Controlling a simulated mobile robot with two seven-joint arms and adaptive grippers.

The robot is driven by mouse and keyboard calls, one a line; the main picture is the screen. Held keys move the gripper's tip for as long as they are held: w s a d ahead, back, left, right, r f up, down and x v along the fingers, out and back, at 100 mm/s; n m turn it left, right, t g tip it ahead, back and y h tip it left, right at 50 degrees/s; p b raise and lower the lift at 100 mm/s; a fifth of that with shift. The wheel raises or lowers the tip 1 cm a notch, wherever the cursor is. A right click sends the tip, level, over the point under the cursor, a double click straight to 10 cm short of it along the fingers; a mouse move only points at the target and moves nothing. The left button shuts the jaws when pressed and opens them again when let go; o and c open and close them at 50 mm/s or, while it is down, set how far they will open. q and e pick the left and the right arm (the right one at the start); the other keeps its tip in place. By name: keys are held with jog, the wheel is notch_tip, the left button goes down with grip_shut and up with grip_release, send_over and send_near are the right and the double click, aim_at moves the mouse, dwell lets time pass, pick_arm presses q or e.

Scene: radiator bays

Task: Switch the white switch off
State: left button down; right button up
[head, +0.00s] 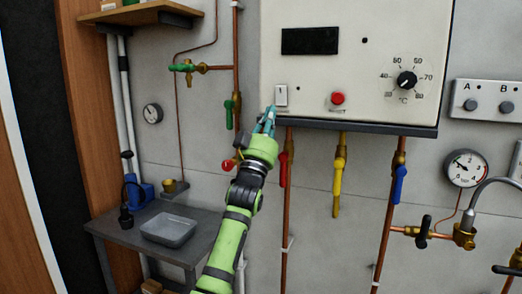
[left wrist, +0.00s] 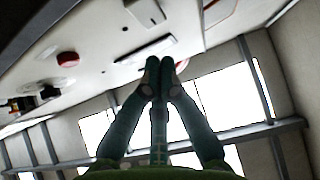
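The white switch (head: 281,95) is a small upright rocker at the lower left of the cream control panel (head: 350,70). In the left wrist view the switch (left wrist: 146,12) is at the top edge, partly cut off, beyond my fingertips. My left gripper (head: 268,118) is just below and left of the switch in the head view. I cannot tell whether the fingertips touch the panel, or which way the switch is set. My right gripper is not in view.
A red button (head: 337,98) and a black dial (head: 407,80) are on the same panel. Copper pipes with red (head: 283,169), yellow (head: 339,175) and blue (head: 399,184) valve levers hang below it. A grey shelf with a tray (head: 168,230) stands at lower left.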

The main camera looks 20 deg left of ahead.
pick_arm(q)
jog(key=w+f+b+v, duration=0.1)
jog(key=b+v, duration=0.2)
jog(key=v, duration=0.5)
jog(key=w+f+g, duration=0.3)
jog(key=f, duration=1.1)
jog(key=w+f+g, duration=0.3)
jog(key=f, duration=1.1)
jog(key=s+d+f+g, duration=0.1)
jog(key=s+f+g, duration=0.3)
jog(key=f, duration=1.1)
jog(key=s+f+g, duration=0.3)
jog(key=s+f, duration=0.3)
jog(key=f, duration=0.9)
jog(key=s+f+m+g, duration=0.1)
jog(key=s+f+g, duration=0.5)
jog(key=s+f, duration=1.7)
jog(key=s+f+g, duration=0.3)
jog(key=s+f, duration=0.2)
jog(key=s, duration=1.1)
jog(key=s+a+f+m+g+y, duration=0.1)
jog(key=s+f+g, duration=0.3)
jog(key=s, duration=1.2)
jog(key=shift+a+f, duration=0.2)
jog(key=shift+f, duration=0.4)
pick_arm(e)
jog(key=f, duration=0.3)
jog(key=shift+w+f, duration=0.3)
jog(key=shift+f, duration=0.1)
